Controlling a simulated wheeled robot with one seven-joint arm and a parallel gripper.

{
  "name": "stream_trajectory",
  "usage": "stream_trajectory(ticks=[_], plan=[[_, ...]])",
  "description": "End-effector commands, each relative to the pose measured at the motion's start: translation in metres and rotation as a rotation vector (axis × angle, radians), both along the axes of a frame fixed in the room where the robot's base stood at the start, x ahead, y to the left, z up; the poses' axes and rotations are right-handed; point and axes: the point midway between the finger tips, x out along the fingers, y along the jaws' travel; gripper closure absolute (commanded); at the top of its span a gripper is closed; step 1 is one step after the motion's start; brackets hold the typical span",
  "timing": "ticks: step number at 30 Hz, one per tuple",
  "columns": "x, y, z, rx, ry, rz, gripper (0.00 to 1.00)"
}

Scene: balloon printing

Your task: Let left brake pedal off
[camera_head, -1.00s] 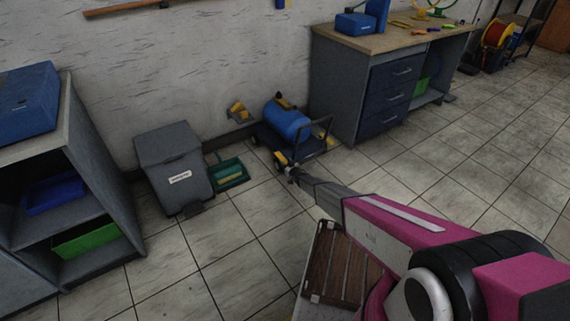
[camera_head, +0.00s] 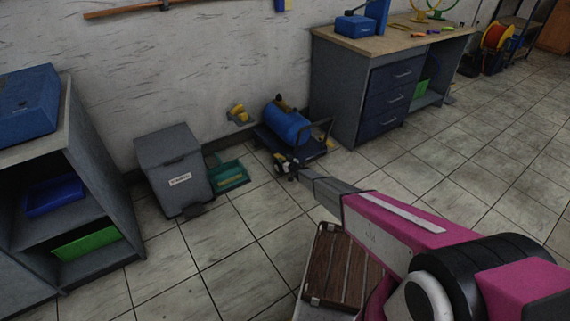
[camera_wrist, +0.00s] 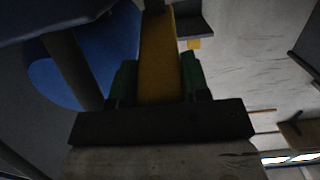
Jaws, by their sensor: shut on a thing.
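A dark cart (camera_head: 268,143) carries a blue tank (camera_head: 288,124) by the wall in the head view. A yellow brake pedal (camera_head: 281,159) is at the cart's near left corner. My gripper (camera_head: 287,168) reaches that corner from the front. In the wrist view, my gripper (camera_wrist: 159,68) has its dark green fingers on both sides of a yellow bar, the pedal (camera_wrist: 160,45), and is shut on it. My fingers and arm hide part of the pedal in the head view.
A grey bin (camera_head: 176,172) and a green dustpan (camera_head: 228,174) stand left of the cart. A grey workbench (camera_head: 337,95) with blue drawers is just behind it to the right. A yellow piece (camera_head: 238,113) is near the wall.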

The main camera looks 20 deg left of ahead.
Motion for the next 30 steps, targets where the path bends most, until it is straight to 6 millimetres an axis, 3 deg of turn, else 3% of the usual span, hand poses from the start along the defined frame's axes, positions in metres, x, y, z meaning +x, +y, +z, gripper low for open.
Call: stream_trajectory(ticks=[9,24,25,27,30], plan=[[0.007,0.008,0.015,0.010,-0.005,0.002,1.00],[0.008,0.009,0.016,0.009,-0.005,0.002,1.00],[0.008,0.009,0.016,0.009,-0.005,0.002,0.51],[0.008,0.009,0.016,0.008,-0.004,0.002,0.32],[0.007,0.008,0.015,0.007,-0.003,0.001,0.32]])
